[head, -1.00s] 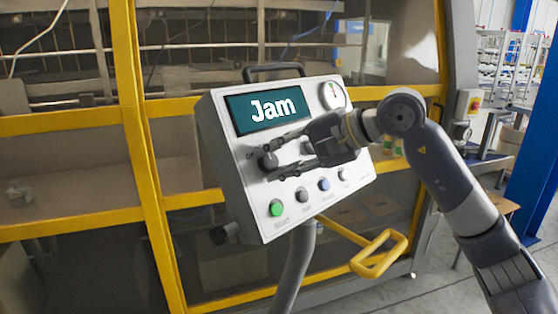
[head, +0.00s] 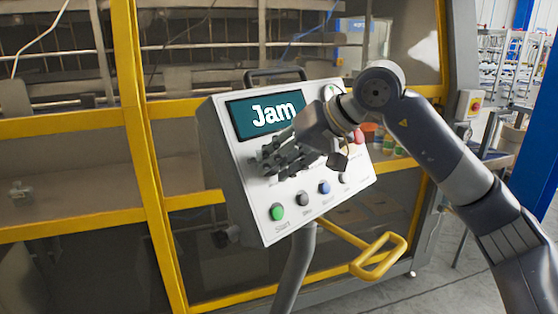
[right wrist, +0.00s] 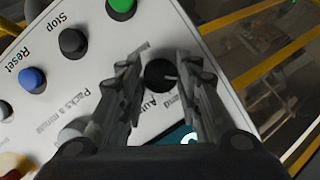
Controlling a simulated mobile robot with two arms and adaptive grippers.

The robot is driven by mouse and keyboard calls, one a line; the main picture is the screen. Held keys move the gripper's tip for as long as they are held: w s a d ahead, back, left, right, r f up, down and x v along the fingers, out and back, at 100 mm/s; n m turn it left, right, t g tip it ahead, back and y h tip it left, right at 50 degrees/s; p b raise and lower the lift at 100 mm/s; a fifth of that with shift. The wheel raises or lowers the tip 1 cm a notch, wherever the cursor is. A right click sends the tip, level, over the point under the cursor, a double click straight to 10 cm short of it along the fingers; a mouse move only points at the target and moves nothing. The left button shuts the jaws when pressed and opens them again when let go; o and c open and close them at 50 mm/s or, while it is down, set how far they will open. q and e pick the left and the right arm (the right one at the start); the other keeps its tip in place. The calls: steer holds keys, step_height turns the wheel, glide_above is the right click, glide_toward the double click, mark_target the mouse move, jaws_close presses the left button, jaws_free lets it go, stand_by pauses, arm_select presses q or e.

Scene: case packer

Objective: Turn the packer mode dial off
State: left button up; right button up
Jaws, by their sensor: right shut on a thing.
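The tilted white control panel (head: 225,170) stands in the middle of the head view, and its screen (head: 250,118) reads "Jam". The black mode dial (right wrist: 160,75) shows in the right wrist view between my fingers, with "Auto" printed close by. In the head view my fingers hide the dial. My right gripper (head: 278,163) is at the panel face below the screen. It is shut on the dial, with one finger on each side in the wrist view (right wrist: 165,80). The dial's pointer setting cannot be read clearly. My left gripper is not in view.
Below the dial is a row of buttons: green Start (head: 277,211), black Stop (head: 303,198) and blue Reset (head: 324,187). A red button (head: 357,137) is at the panel's right. A yellow handle (head: 378,255) sticks out below. The yellow-framed machine (head: 140,120) stands behind.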

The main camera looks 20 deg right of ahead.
steer(key=shift+f+n, duration=0.1)
steer(key=shift+n, duration=0.3)
steer(key=o, duration=1)
steer(key=shift+o, duration=0.2)
steer(key=shift+s+d+r, duration=0.15)
steer(key=shift+s+r, duration=0.05)
steer(key=shift+r, duration=0.2)
steer(key=v, duration=1.1)
steer(key=shift+s, duration=0.15)
